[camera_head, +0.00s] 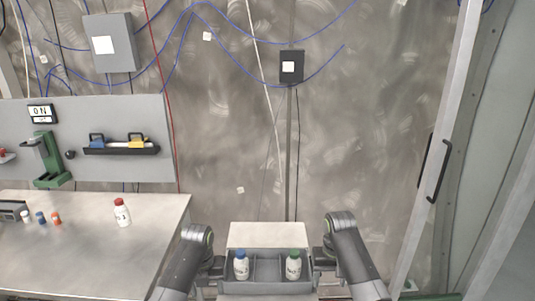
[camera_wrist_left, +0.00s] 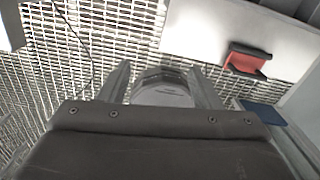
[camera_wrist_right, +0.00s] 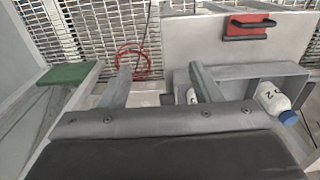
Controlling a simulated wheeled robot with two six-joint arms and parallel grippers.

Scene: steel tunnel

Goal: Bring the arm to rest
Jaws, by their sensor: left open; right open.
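My left gripper (camera_head: 222,266) is at the left end of a grey divided tray (camera_head: 267,287) in the head view. My right gripper (camera_head: 322,262) is at the tray's right end. In the left wrist view the left fingers (camera_wrist_left: 162,88) are apart, with a grey rounded shape seen beyond them. In the right wrist view the right fingers (camera_wrist_right: 163,84) are apart, one overlapping the tray (camera_wrist_right: 262,68). I cannot tell whether either gripper touches the tray. A blue-capped bottle (camera_head: 241,266) and a green-capped bottle (camera_head: 293,266) stand in its outer compartments.
A steel workbench (camera_head: 80,255) at left carries a red-capped bottle (camera_head: 122,213) and several small capped items. A door with a black handle (camera_head: 437,170) is at right. A red cable (camera_wrist_right: 132,60) lies on the grating.

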